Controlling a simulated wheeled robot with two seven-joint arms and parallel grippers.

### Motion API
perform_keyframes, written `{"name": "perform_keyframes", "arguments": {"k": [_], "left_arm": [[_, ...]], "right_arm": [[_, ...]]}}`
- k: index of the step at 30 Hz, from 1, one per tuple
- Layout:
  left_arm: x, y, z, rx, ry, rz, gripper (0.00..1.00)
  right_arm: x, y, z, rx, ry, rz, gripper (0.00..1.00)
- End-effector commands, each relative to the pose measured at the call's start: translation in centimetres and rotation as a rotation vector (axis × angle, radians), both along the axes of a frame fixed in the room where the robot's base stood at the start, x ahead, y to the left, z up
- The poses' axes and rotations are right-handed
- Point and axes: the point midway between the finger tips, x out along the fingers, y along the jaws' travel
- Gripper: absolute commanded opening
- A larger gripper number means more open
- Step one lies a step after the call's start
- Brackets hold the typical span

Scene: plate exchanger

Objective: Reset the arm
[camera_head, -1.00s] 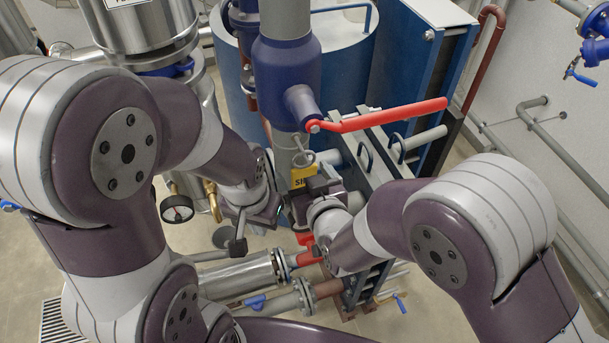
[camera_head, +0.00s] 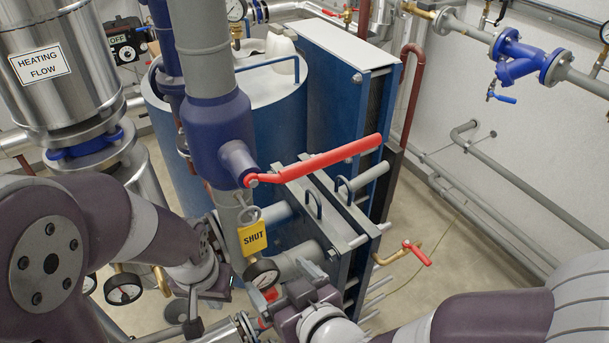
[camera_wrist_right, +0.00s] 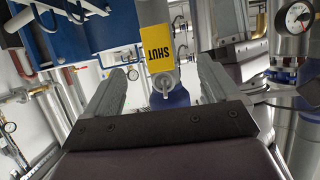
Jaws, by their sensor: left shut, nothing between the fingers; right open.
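My right gripper (camera_head: 301,282) is open and empty at the lower middle of the head view, below and right of a yellow SHUT tag (camera_head: 252,238). In the right wrist view its two grey fingers (camera_wrist_right: 160,88) stand wide apart, with the tag (camera_wrist_right: 156,54) seen beyond the gap between them. The tag hangs from a ring on the grey pipe, under a blue valve (camera_head: 219,138) whose red lever (camera_head: 318,162) points right across the pipe. My left gripper (camera_head: 213,290) is shut and empty at the lower left, left of the pipe; its fingertips are hard to make out.
Blue plate frames (camera_head: 345,225) with protruding rods stand to the right. A steel column labelled HEATING FLOW (camera_head: 45,98) is at left. Open floor (camera_head: 450,240) lies at right.

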Motion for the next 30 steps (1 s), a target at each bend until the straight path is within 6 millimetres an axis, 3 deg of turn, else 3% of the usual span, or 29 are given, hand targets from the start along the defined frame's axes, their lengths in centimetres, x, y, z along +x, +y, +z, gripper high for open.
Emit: {"name": "perform_keyframes", "arguments": {"k": [4, 7, 8, 12, 15, 18, 22, 30], "left_arm": [[0.0, 0.0, -0.3, 0.000, 0.000, 0.000, 0.00], [0.0, 0.0, -1.5, 0.000, 0.000, 0.000, 0.00], [0.0, 0.0, -2.0, 0.000, 0.000, 0.000, 0.00], [0.0, 0.0, -4.4, 0.000, 0.001, 0.000, 0.00], [0.0, 0.0, -5.7, 0.000, 0.000, 0.000, 0.00], [0.0, 0.0, -6.4, 0.000, 0.000, 0.000, 0.00], [0.0, 0.0, -6.6, 0.000, 0.000, 0.000, 0.00], [0.0, 0.0, -6.4, 0.000, 0.000, 0.000, 0.00]], "right_arm": [[-3.5, 0.2, -4.7, -0.152, 0.261, 0.111, 0.89], [-4.1, -2.8, -8.4, -0.293, 0.480, 0.092, 0.89], [-3.9, -4.2, -9.3, -0.333, 0.548, 0.066, 0.89], [-2.7, -12.8, -12.5, -0.469, 0.850, -0.139, 0.89], [-1.6, -18.3, -13.4, -0.467, 0.973, -0.301, 0.89], [-0.1, -21.9, -13.8, -0.402, 1.002, -0.437, 0.89], [0.1, -23.9, -14.1, -0.358, 1.028, -0.517, 0.89], [0.1, -24.0, -14.0, -0.355, 1.027, -0.521, 0.89]]}}
